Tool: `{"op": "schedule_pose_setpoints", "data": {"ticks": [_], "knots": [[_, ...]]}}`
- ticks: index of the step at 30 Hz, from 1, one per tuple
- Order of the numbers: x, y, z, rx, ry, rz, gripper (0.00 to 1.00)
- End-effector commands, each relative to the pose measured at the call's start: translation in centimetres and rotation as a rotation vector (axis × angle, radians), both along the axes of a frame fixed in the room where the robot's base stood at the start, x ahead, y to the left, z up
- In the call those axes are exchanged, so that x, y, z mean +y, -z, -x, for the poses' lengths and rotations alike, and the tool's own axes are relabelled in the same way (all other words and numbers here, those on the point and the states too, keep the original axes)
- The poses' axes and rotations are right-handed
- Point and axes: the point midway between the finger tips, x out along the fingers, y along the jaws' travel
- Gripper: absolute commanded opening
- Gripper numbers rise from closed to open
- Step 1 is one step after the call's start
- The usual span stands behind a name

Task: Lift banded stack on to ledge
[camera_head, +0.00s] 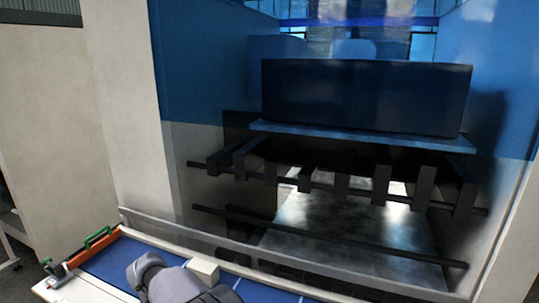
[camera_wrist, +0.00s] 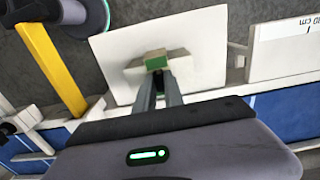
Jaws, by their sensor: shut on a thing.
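In the wrist view, my gripper (camera_wrist: 158,76) is shut on a small cream block with a green band across its middle, which I take as the banded stack (camera_wrist: 180,60). The fingertips meet the stack at the green band. Behind it is a flat white panel (camera_wrist: 115,48); I cannot tell whether the stack touches it. I cannot tell for sure which surface is the ledge. In the head view, my grey wrist covers part of the blue bench, and the fingertips are hidden. A cream block (camera_head: 203,268) shows beside the wrist; I cannot tell if it is the stack.
A blue bench top (camera_head: 98,262) with a pale rim lies at the lower left. An orange and green tool (camera_head: 84,253) lies at its left end. Dark rails (camera_head: 330,240) and a big dark blue block (camera_head: 365,97) stand behind. A yellow bar (camera_wrist: 52,65) shows in the wrist view.

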Motion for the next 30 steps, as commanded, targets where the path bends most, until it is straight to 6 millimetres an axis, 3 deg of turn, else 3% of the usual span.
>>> {"op": "schedule_pose_setpoints", "data": {"ticks": [6,7,11,21,26,30], "knots": [[0.0,0.2,0.0,0.0,0.0,0.0,0.0],[0.0,0.2,0.0,0.0,0.0,0.0,0.15],[0.0,0.2,0.0,0.0,0.0,0.0,0.38],[0.0,-0.2,0.0,0.0,0.0,-0.001,0.38],[0.1,-2.9,-0.1,-0.003,0.001,-0.003,0.38],[0.1,-7.4,-0.1,-0.004,0.001,-0.004,0.38]]}}
